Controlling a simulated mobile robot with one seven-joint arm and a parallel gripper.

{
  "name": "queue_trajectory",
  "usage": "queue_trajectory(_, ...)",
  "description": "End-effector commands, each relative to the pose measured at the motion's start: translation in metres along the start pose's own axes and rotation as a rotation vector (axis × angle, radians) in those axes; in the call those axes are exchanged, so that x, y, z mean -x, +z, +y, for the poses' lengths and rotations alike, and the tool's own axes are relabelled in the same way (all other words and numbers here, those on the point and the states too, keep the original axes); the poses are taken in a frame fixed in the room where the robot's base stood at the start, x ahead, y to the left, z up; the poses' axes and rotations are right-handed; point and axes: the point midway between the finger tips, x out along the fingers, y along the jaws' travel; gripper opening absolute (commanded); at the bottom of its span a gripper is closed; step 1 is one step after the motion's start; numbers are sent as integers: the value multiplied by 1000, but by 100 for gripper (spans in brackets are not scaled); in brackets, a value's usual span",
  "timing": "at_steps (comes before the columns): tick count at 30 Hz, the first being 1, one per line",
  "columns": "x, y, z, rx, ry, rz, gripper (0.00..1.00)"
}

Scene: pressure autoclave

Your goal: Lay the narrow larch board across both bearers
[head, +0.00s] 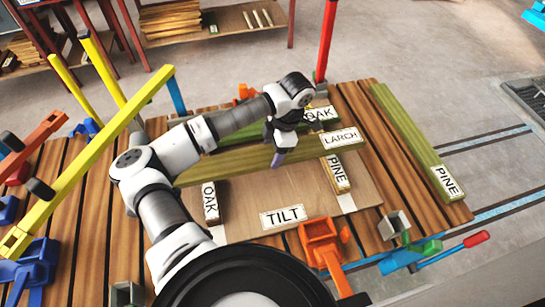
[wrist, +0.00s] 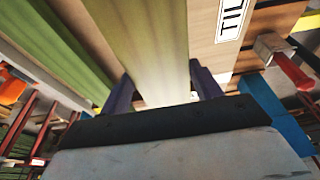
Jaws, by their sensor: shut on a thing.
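The larch board (head: 235,163), greenish-yellow with a LARCH label at its right end, lies crosswise in the head view. My gripper (head: 279,150) is shut on it near mid-length; in the wrist view my fingers (wrist: 163,88) stand on either side of the board (wrist: 150,45). The bearer labelled OAK (head: 210,203) is at the left and the bearer labelled PINE (head: 338,176) at the right. The board's ends appear over the bearers' far ends. I cannot tell whether it touches them.
A plywood panel (head: 255,195) with a TILT label lies under the bearers on a slatted table (head: 365,240). A green board with an OAK label (head: 320,114) lies behind; a PINE board (head: 420,140) lies at the right. An orange clamp (head: 320,243) stands at the front edge.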

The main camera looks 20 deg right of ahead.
Motion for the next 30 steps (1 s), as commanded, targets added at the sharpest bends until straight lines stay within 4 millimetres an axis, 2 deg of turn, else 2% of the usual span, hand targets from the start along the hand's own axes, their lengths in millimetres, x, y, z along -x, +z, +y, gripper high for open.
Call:
queue_trajectory(8,-22,6,0,1,-1,-1,21)
queue_trajectory(15,-53,14,0,2,-1,0,21)
queue_trajectory(29,-61,17,1,1,3,0,21)
queue_trajectory(30,-60,16,1,1,1,0,67)
